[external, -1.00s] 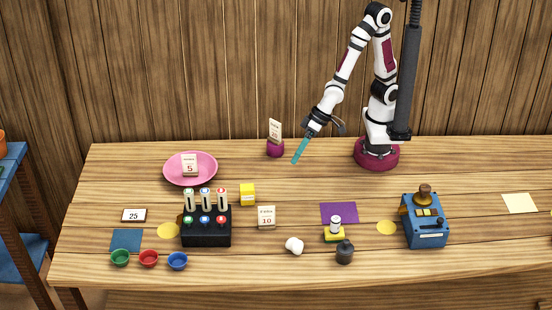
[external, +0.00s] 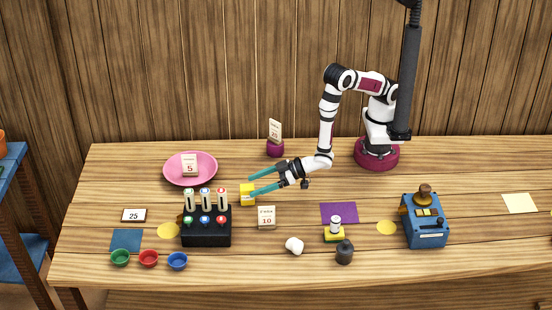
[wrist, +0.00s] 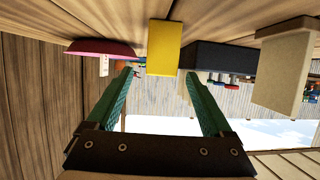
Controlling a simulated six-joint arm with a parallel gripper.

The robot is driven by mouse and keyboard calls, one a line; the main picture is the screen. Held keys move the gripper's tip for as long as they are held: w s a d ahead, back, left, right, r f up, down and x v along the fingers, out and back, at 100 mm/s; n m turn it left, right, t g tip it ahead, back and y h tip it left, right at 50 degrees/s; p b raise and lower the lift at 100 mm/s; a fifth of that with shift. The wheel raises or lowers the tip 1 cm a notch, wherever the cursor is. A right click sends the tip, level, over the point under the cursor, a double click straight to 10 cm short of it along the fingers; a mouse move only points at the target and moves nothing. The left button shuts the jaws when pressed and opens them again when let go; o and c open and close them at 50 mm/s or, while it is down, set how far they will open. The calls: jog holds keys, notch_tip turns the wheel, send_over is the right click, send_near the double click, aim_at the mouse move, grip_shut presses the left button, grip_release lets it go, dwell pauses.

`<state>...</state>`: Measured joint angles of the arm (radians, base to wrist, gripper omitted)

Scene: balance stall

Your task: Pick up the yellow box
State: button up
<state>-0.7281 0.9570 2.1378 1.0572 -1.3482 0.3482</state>
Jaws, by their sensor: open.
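The yellow box (external: 247,195) stands on the table in the external view, just right of the pink plate and behind the black rack. My gripper (external: 251,185) is open with its teal fingers pointing left at the box; the nearer finger overlaps it in this view. In the wrist view, the yellow box (wrist: 164,48) is ahead, roughly in line with the gap between the open fingers (wrist: 161,80). Nothing is held. I cannot tell whether a finger touches the box.
A pink plate (external: 175,176) with a price card lies to the left. A black rack (external: 207,237) with several tubes stands in front. A card marked 10 (external: 266,217) stands close to the gripper. A purple holder (external: 275,149) is behind. The table's right side has free room.

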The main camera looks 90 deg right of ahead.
aim_at(250, 187)
jog(key=x, duration=0.3)
jog(key=shift+w, duration=0.35)
grip_shut()
